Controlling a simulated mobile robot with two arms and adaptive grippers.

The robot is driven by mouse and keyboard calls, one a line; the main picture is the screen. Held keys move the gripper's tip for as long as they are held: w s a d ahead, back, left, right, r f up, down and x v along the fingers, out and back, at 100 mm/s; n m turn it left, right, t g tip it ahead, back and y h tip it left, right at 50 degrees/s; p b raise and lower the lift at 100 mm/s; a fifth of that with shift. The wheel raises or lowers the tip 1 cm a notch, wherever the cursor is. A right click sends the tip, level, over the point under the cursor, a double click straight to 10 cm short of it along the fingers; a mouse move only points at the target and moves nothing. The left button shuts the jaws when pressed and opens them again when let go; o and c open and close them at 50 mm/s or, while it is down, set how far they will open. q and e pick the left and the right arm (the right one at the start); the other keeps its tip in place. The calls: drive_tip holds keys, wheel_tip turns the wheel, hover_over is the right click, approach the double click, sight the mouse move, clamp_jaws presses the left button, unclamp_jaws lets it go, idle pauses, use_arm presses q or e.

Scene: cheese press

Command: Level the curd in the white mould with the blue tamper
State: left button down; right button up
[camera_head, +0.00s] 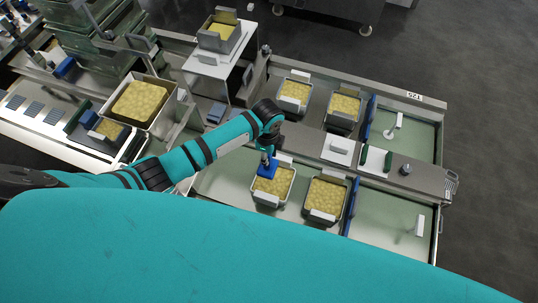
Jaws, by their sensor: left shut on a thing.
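My left arm comes in from the left, and its gripper (266,150) points down, shut on the blue tamper (266,170). The tamper's blue block is at the back left part of a pale, square mould (290,190). This mould is filled with yellow, lumpy curd (276,186). From this angle I cannot tell whether the block touches the curd. The gripper's fingers are small and partly hidden by the wrist. My right gripper is not in view.
Another curd-filled mould (324,215) stands close to the right, before a blue divider (351,205). Two more filled moulds (294,106) (342,124) stand across the raised middle rail (312,145). The green tray floor (385,215) at right is mostly clear.

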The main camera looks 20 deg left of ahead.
sight(268, 167)
use_arm(q)
wheel_tip(268, 167, down, 3)
drive_tip(key=b, duration=0.2)
drive_tip(key=shift+b, duration=0.3)
drive_tip(key=shift+f+b, duration=1.65)
drive_tip(key=shift+f, duration=1)
drive_tip(key=shift+f+b, duration=0.35)
drive_tip(key=shift+f, duration=0.25)
drive_tip(key=shift+d, duration=0.1)
